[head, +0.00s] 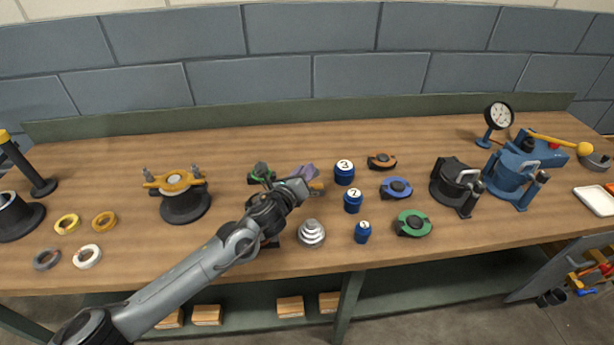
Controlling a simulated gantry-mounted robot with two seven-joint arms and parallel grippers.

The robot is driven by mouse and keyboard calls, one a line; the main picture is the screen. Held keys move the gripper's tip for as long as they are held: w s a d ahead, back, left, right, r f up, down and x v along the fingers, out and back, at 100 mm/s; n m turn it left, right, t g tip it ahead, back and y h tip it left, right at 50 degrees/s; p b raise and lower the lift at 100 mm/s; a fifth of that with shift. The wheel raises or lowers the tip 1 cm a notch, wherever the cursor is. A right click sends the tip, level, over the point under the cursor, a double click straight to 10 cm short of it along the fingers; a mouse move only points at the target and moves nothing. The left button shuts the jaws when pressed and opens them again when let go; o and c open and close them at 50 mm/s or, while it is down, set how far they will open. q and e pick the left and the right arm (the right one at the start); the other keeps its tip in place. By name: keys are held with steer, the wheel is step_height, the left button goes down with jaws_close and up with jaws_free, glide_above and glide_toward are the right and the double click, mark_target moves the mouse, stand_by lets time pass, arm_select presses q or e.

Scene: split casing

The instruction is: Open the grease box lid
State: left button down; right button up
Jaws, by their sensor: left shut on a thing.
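My left arm comes in from the lower left, and its gripper (303,186) is at the middle of the bench. The gripper is shut on what looks like the grease box lid, a small purple-grey piece (304,171) at its fingertips. A bit of orange (317,188) shows just beside the fingers; I cannot tell if it is part of the box. The wrist hides most of the box, so how far the lid stands open cannot be told. My right gripper is not in view.
A green clamp-like part (262,173) stands close left of the gripper. A stepped metal cone (311,234) is just in front. Blue numbered cylinders (344,172) and coloured ring parts (397,188) stand to the right. A black-based fixture (186,206) stands left.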

arm_select(q)
steer(key=shift+a, duration=0.15)
stand_by(0.3)
steer(key=c, duration=1)
jaws_free()
steer(key=p+v, duration=0.2)
steer(key=v, duration=0.8)
steer(key=shift+s+a, duration=0.2)
steer(key=shift+s, duration=0.2)
